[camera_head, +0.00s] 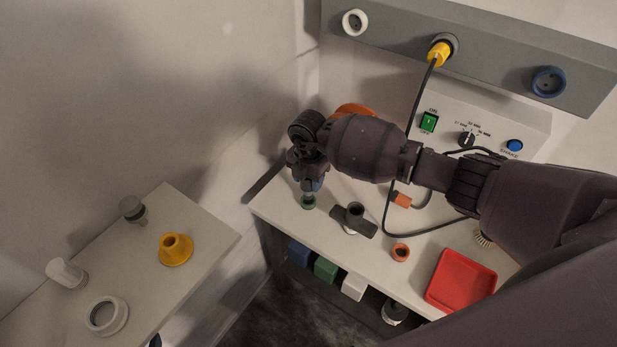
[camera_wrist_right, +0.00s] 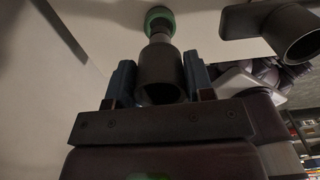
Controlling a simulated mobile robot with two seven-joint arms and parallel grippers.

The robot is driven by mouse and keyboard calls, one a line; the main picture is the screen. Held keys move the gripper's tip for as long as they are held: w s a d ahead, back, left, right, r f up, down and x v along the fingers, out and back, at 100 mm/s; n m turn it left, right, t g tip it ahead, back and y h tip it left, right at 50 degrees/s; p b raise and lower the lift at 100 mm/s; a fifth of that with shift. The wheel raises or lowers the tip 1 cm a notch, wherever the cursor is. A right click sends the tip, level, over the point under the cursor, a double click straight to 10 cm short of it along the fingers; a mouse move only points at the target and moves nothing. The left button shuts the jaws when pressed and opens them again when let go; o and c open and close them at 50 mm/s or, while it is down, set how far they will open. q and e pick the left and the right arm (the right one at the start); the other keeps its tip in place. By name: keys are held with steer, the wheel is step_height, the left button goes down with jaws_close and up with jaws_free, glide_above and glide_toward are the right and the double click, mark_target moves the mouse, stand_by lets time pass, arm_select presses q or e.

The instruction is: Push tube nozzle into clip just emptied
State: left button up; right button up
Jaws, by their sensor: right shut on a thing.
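My right gripper (camera_head: 313,183) reaches over the left end of the bench from the right. In the right wrist view my right gripper (camera_wrist_right: 161,85) has its blue fingers shut on the tube nozzle (camera_wrist_right: 160,70), a dark hollow cylinder with a narrower grey end. That end points at a green ring (camera_wrist_right: 158,18), probably the clip. The green ring (camera_head: 308,203) shows just below the gripper in the head view. Whether the nozzle's end is inside the ring or only in front of it I cannot tell. My left gripper is not in view.
A dark T-shaped piece (camera_head: 354,219) stands close to the right of the green ring. An orange ring (camera_head: 400,252) and a red tray (camera_head: 460,283) are farther right. A black cable (camera_head: 387,212) loops over the bench. A yellow cone (camera_head: 176,249) stands on the side table.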

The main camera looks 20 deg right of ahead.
stand_by(0.6)
steer(key=shift+f, duration=0.15)
stand_by(0.3)
steer(key=shift+f, duration=0.4)
steer(key=shift+f, duration=0.15)
steer(key=shift+f, duration=0.2)
steer(key=shift+b, duration=0.3)
steer(key=shift+f, duration=0.4)
